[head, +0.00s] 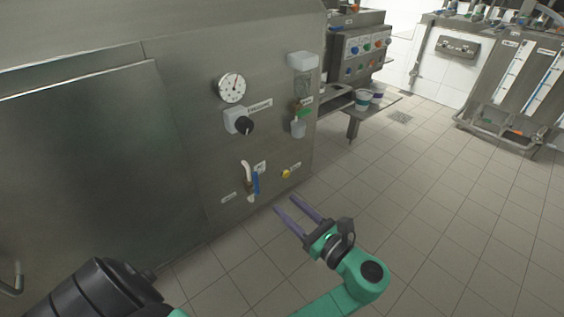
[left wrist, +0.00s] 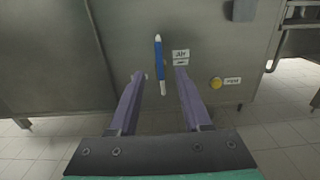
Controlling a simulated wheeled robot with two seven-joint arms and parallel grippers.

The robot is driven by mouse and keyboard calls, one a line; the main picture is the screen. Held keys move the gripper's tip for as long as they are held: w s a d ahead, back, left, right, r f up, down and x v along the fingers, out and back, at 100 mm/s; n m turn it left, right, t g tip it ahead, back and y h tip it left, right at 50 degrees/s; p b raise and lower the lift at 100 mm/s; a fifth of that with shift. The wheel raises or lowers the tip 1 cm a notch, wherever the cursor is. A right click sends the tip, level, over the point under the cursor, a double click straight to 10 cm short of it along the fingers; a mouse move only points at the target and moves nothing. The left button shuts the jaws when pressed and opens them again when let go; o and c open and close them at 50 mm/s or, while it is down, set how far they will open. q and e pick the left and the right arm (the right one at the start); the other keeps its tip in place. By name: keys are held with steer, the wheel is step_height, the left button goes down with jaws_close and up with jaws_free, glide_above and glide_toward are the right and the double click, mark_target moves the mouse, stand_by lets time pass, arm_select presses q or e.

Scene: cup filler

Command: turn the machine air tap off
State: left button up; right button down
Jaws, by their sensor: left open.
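The air tap has a blue lever (head: 256,182) low on the steel machine's front panel, below the gauge and black knob. In the left wrist view the blue lever (left wrist: 159,58) stands upright, left of a label reading AIR. My left gripper (head: 285,203) is open and empty, in front of the panel and to the lower right of the lever in the head view. In the left wrist view its two purple fingers (left wrist: 160,74) point at the panel, and the lever shows between them. I see no contact with the lever. My right gripper is not in view.
A yellow button (head: 286,174) is right of the tap. A round gauge (head: 232,88), a black knob (head: 244,125) and a filter unit (head: 303,85) are higher on the panel. Cups (head: 364,97) stand on a shelf further back. The tiled floor at right is clear.

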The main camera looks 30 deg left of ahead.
mark_target(257, 180)
arm_select(q)
steer(key=b+x, duration=0.1)
steer(key=x, duration=1.2)
steer(key=shift+s+a+f, duration=0.1)
steer(key=shift+a, duration=0.25)
jaws_close()
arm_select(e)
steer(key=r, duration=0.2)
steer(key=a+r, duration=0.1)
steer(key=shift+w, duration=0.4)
arm_select(q)
steer(key=shift+f, duration=0.1)
